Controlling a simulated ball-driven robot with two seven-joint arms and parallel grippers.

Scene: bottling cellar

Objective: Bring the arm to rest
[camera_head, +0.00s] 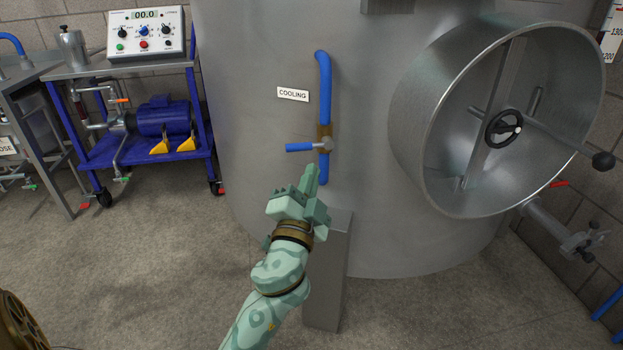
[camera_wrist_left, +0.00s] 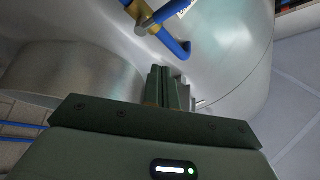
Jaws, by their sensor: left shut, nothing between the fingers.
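My left gripper (camera_head: 309,180) is shut and empty, pointing up in front of the big steel tank (camera_head: 260,150). Its closed fingers (camera_wrist_left: 164,88) also show in the left wrist view. In the head view it appears just below the blue cooling valve handle (camera_head: 300,147), which lies level and points left from the blue pipe (camera_head: 324,90). I cannot tell the exact gap between fingertips and pipe, but no contact shows. The pipe also shows in the left wrist view (camera_wrist_left: 172,43). My right gripper is not in view.
A round tank door (camera_head: 440,150) with a handwheel (camera_head: 503,127) stands open at right. A grey post (camera_head: 326,290) stands behind my forearm. A blue pump cart (camera_head: 140,150) with a control box (camera_head: 146,32) is at left. The floor (camera_head: 160,270) between is clear.

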